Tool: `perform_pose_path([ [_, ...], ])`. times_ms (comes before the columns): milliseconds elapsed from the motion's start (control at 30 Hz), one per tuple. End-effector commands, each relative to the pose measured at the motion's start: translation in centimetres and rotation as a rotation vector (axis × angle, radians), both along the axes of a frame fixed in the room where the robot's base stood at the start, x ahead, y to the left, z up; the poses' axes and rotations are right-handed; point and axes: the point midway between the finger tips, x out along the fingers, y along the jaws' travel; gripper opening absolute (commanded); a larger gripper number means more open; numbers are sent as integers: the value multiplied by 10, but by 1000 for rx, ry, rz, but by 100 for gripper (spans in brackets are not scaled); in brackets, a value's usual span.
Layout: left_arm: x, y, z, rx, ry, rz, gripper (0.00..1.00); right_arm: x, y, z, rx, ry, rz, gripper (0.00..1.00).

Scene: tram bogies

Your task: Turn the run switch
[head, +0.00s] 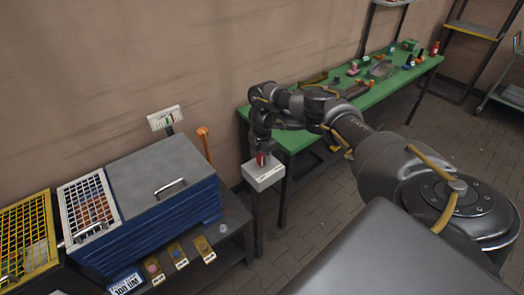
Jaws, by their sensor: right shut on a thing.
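The run switch (260,160) is a small red knob on a white box (265,177) with a label on its front. The box stands on a dark post near the middle of the head view. My right gripper (262,155) points down from above and is shut on the red knob. The fingers hide part of the knob, so its exact turn is hard to tell. My left gripper is not in view.
A blue cabinet (160,225) with a grey handled lid stands left of the post, beside a yellow mesh cover (28,240). A small gauge (164,118) stands behind it. A green workbench (385,92) with several small parts runs behind my right arm.

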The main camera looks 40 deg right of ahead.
Motion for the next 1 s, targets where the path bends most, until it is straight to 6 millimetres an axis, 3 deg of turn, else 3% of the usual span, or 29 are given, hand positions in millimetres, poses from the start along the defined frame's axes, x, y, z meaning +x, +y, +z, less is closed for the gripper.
perform_pose_path([
  [300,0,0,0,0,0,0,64,1,-2,1,-3,-4,-6,19],
  [333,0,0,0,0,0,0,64,1,-2,1,-3,-4,-6,46],
  [467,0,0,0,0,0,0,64,1,-1,1,-2,-3,-5,63],
  [800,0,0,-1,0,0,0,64,1,0,3,0,-2,-2,64],
  [1000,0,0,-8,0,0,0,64,2,-1,31,0,-6,-1,64],
])
